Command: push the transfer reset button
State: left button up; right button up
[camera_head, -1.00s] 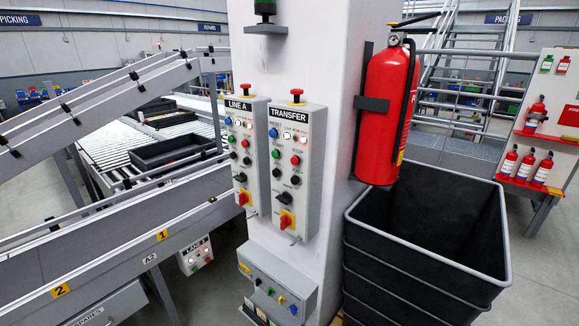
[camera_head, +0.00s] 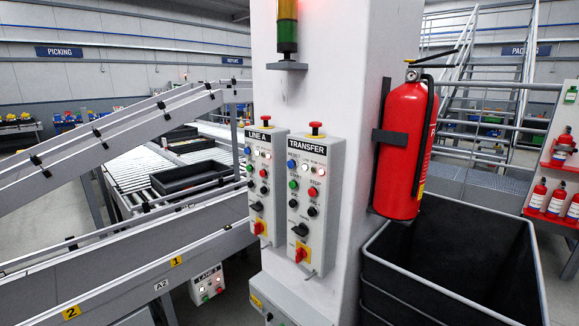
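The grey TRANSFER panel (camera_head: 320,180) is mounted on the white column, to the right of the similar LINE A panel (camera_head: 267,150). Near its top left is a blue button (camera_head: 292,164) with a small label above it that is hard to read. Beside it are small lamps, one lit red. Below are a green button (camera_head: 293,184), a red button (camera_head: 312,191), black buttons, a black selector and a red-and-yellow rotary switch (camera_head: 301,254). A red mushroom button (camera_head: 316,129) stands on top. Neither of my grippers is in view.
A red fire extinguisher (camera_head: 405,150) hangs on the column's right side, above a large black bin (camera_head: 455,275). Conveyor rails (camera_head: 110,225) slope along the left, with a small LANE box (camera_head: 208,284) below. The space before the TRANSFER panel looks clear.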

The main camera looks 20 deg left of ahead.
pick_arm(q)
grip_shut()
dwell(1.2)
